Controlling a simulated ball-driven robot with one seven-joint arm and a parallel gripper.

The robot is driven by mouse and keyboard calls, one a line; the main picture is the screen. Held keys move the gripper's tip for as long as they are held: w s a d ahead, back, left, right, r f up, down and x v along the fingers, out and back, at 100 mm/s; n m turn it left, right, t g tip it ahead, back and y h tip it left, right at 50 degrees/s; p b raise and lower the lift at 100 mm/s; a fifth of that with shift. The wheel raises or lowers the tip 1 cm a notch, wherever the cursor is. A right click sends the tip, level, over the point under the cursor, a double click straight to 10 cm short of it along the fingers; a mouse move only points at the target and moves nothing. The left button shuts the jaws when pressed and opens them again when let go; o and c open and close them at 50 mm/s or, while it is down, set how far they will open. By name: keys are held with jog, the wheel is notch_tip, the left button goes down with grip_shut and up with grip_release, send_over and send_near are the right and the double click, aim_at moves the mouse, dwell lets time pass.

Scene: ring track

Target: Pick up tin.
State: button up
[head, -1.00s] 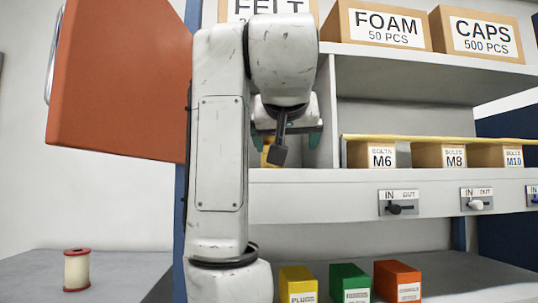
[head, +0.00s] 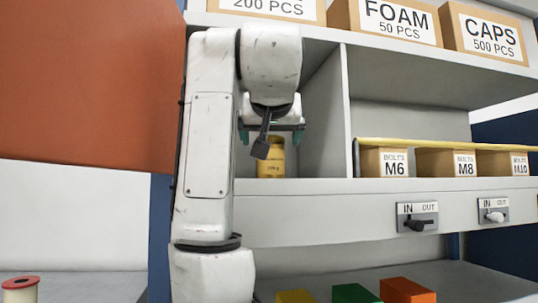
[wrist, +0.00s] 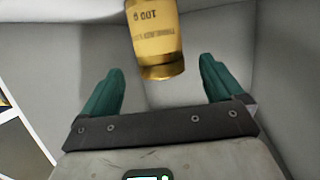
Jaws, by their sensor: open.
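The tin (head: 271,160) is a yellow-gold cylinder standing in the left compartment of the shelf, partly hidden by my arm in the head view. In the head view my gripper (head: 272,136) is inside the compartment, at the tin.
A vertical divider (head: 346,110) bounds the compartment on the right. Beyond it are M6, M8 and M10 bolt boxes (head: 384,162) behind a yellow rail (head: 440,145). An orange door panel (head: 90,80) stands at left. A spool (head: 20,289) sits lower left.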

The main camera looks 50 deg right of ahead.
jog(key=p+x, duration=0.2)
jog(key=x, duration=0.2)
jog(key=shift+w+d+f, duration=0.15)
jog(key=shift+w+d, duration=0.05)
jog(key=shift+w, duration=0.05)
jog(key=shift+w+d+f+p, duration=0.25)
jog(key=shift+w+p, duration=0.05)
jog(key=c, duration=1.2)
